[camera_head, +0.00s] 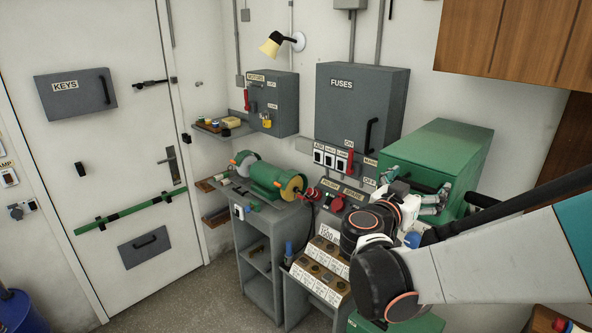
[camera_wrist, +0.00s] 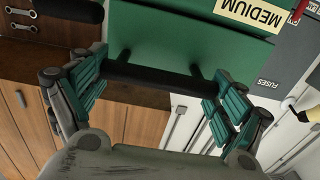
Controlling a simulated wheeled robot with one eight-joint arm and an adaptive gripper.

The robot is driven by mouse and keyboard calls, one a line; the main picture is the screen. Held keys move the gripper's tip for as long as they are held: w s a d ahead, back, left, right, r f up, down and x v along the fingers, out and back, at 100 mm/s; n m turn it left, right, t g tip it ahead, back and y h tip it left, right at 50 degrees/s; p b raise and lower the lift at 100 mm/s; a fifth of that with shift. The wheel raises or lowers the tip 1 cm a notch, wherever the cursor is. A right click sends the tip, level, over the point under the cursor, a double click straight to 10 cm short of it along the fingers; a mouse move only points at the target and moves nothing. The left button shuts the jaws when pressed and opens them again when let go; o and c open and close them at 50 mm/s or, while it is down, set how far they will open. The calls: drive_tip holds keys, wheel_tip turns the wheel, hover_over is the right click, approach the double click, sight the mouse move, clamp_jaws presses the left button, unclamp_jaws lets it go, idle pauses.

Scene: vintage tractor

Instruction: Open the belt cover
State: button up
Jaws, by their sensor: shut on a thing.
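The belt cover appears to be the green box (camera_head: 440,145) on the right, beside the grey fuse box. Its green face (camera_wrist: 190,40) with a black bar handle (camera_wrist: 160,78) fills the top middle of the wrist view. My gripper (camera_head: 418,197) is at the front of the green box. In the wrist view, the green-padded fingers of my gripper (camera_wrist: 152,84) are at the two ends of the handle, shut on it. The gripper hides part of the box front in the head view. I cannot tell whether the cover has moved from its closed position.
The grey fuse box (camera_head: 360,100) is on the wall left of the green box. A bench grinder (camera_head: 270,180) stands on a grey stand further left. Wooden cabinets (camera_head: 520,40) hang above right.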

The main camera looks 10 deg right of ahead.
drive_tip(key=shift+w+a+r+n, duration=0.1)
drive_tip(key=shift+a+r+n, duration=0.1)
drive_tip(key=shift+r+n, duration=0.2)
drive_tip(key=shift+w+a+r+n, duration=0.15)
drive_tip(key=shift+r+n, duration=0.15)
drive_tip(key=shift+r, duration=0.15)
drive_tip(key=w+a+r+n, duration=0.2)
drive_tip(key=r+n, duration=0.1)
drive_tip(key=w+a+r+n+p, duration=0.1)
drive_tip(key=n, duration=0.1)
drive_tip(key=shift+w+r, duration=0.1)
drive_tip(key=shift+r, duration=0.25)
drive_tip(key=w+a+r+n+b, duration=0.1)
drive_tip(key=w+a+n+b, duration=0.1)
drive_tip(key=w+a+n, duration=0.4)
drive_tip(key=shift+w+r+n+b, duration=0.35)
drive_tip(key=shift+w+r+n, duration=0.05)
drive_tip(key=shift+w+n, duration=0.95)
drive_tip(key=o, duration=1.3)
drive_tip(key=shift+r, duration=0.1)
